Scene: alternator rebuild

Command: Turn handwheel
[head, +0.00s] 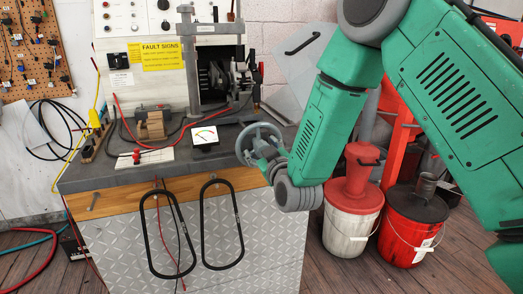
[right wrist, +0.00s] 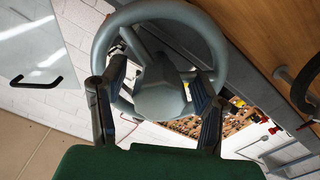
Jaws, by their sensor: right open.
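The grey handwheel (head: 258,136) sits at the right front corner of the workbench, with its round rim and spokes showing. My right gripper (head: 270,160) comes in from the right and is right at the wheel's lower right side; part of the wheel is hidden behind it. In the right wrist view the handwheel (right wrist: 160,98) fills the upper middle. The two dark fingers of my right gripper (right wrist: 160,82) are apart, one on each side of the wheel's hub. I cannot tell whether they touch it. My left gripper is not in view.
The workbench (head: 90,180) carries a meter (head: 205,138), a wooden block (head: 151,125), cables and a grey press frame (head: 188,60). Two black loops (head: 222,264) hang on its front. A white bucket (head: 346,232) and a red bucket (head: 404,245) stand on the floor at right.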

